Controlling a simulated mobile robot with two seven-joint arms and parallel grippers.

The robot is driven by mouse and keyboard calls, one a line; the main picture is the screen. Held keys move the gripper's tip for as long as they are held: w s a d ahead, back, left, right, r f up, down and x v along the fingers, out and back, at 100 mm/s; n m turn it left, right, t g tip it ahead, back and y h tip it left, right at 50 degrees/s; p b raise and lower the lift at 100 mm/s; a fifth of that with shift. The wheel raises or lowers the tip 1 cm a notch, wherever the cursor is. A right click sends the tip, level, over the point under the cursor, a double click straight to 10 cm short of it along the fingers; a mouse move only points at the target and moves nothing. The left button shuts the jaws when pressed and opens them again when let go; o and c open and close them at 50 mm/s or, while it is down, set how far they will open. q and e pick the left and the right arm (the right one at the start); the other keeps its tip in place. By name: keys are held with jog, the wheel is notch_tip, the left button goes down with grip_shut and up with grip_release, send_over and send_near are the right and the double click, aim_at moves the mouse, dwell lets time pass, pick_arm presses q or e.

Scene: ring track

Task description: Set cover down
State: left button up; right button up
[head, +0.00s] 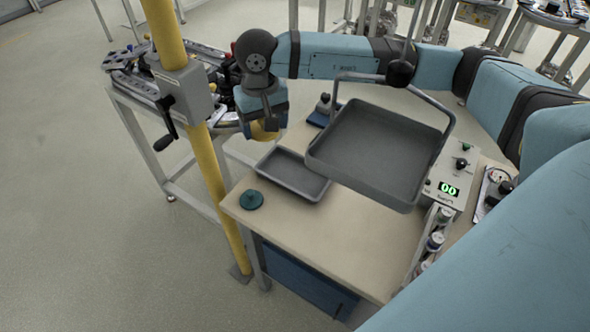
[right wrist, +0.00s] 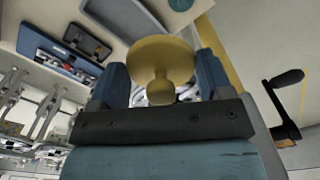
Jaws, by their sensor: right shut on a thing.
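A brass-yellow round cover (head: 264,131) with a knob is held under my right gripper (head: 266,118). In the right wrist view the cover (right wrist: 160,58) shows its disc, with its knob between the two blue fingers of the right gripper (right wrist: 162,82), which is shut on it. The cover hangs in the air beyond the far left side of the wooden-topped table (head: 345,240), near the small grey tray (head: 292,174). My left gripper is not in view.
A larger grey tray (head: 375,150) with a raised handle stands above the table. A teal disc (head: 251,200) lies at the near left corner. A control box (head: 450,180) reads 00. A yellow post (head: 211,165) with a crank (head: 166,140) stands left of the table.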

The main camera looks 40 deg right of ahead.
jog(key=w+d+f+m+b, duration=0.3)
jog(key=d+f+m, duration=0.1)
jog(key=f+m, duration=0.15)
jog(key=m+b, duration=0.3)
jog(key=m, duration=0.5)
send_over(294, 176)
notch_tip(294, 176, down, 18)
jog(key=shift+s+a+f, duration=0.1)
notch_tip(294, 176, down, 4)
jog(key=shift+f+p, duration=0.2)
jog(key=shift+p, duration=0.2)
jog(key=shift+f, duration=0.2)
jog(key=o, duration=0.9)
